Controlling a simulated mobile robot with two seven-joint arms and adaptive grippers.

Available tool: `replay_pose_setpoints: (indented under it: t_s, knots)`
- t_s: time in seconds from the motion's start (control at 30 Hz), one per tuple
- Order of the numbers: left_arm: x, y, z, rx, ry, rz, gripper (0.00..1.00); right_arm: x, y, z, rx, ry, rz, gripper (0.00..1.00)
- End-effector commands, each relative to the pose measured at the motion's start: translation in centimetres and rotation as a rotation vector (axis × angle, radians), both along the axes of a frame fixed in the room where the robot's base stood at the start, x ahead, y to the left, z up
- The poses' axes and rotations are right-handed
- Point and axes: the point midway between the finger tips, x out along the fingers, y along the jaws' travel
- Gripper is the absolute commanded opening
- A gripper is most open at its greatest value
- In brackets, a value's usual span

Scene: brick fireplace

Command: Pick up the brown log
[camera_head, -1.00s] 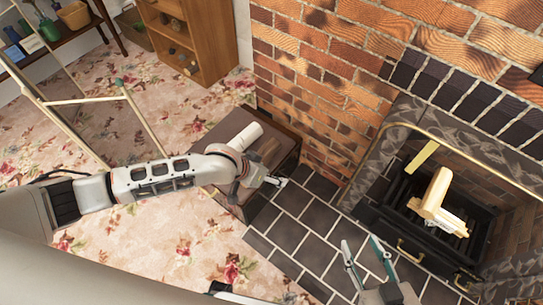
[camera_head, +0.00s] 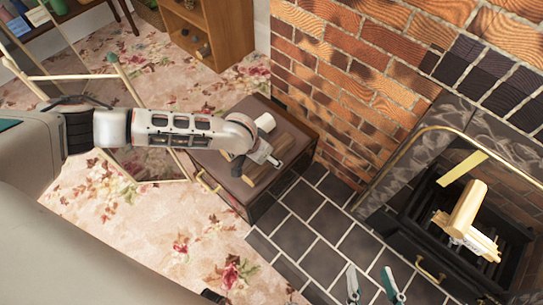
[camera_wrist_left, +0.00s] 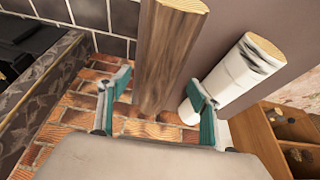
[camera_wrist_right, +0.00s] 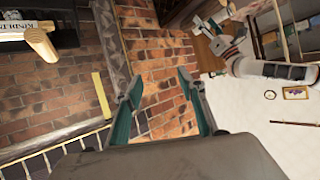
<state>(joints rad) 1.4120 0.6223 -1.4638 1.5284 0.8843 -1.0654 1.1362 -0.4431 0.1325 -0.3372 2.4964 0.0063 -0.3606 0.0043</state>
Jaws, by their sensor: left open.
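The brown log (camera_head: 290,141) lies on a dark brown chest beside the brick wall, partly covered by my left arm. In the left wrist view the brown log (camera_wrist_left: 172,50) reaches between the fingers of my open left gripper (camera_wrist_left: 160,92); I see no grip on it. In the head view my left gripper (camera_head: 268,160) is over the chest, close to the logs. A white-barked log (camera_head: 265,122) lies next to the brown one, and shows in the left wrist view (camera_wrist_left: 232,75) behind the right finger. My right gripper (camera_head: 370,274) is open and empty over the dark tiles.
The chest (camera_head: 228,186) stands on flowered carpet at the edge of the dark tiled hearth (camera_head: 302,222). The fireplace grate (camera_head: 428,225) holds pale wood (camera_head: 466,215) at the right. A wooden shelf (camera_head: 218,35) stands behind. The brick wall (camera_head: 340,85) is close beyond the chest.

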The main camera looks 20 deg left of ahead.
Motion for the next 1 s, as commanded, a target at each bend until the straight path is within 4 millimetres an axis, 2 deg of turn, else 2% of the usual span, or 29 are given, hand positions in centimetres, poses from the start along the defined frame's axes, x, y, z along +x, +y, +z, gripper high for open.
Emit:
replay_pose_setpoints:
  t_s: [0.03, 0.13, 0.47, 0.5, 0.7, 1.0]
  knots:
    - [-0.4, -0.1, -1.9, 0.000, 0.017, -0.001, 0.64, -0.3, 0.5, -0.6, 0.031, 0.014, -0.005, 0.40]
    - [0.1, -0.3, -2.9, 0.000, 0.015, 0.000, 0.64, -0.1, 1.9, 0.1, 0.130, 0.014, -0.034, 0.40]
    - [0.9, -0.3, -2.5, -0.001, 0.001, 0.000, 0.64, -0.3, 2.6, 0.3, 0.182, 0.021, -0.046, 0.40]
    - [0.9, -0.3, -2.5, -0.001, 0.001, 0.000, 0.61, -0.3, 2.6, 0.3, 0.181, 0.021, -0.045, 0.40]
    - [0.9, -0.3, -2.6, 0.000, 0.002, 0.000, 0.10, -0.3, 2.6, 0.2, 0.179, 0.022, -0.045, 0.40]
    - [1.0, -0.4, -2.4, -0.001, 0.000, 0.000, 0.10, -0.3, 2.5, 0.1, 0.171, 0.022, -0.044, 0.40]
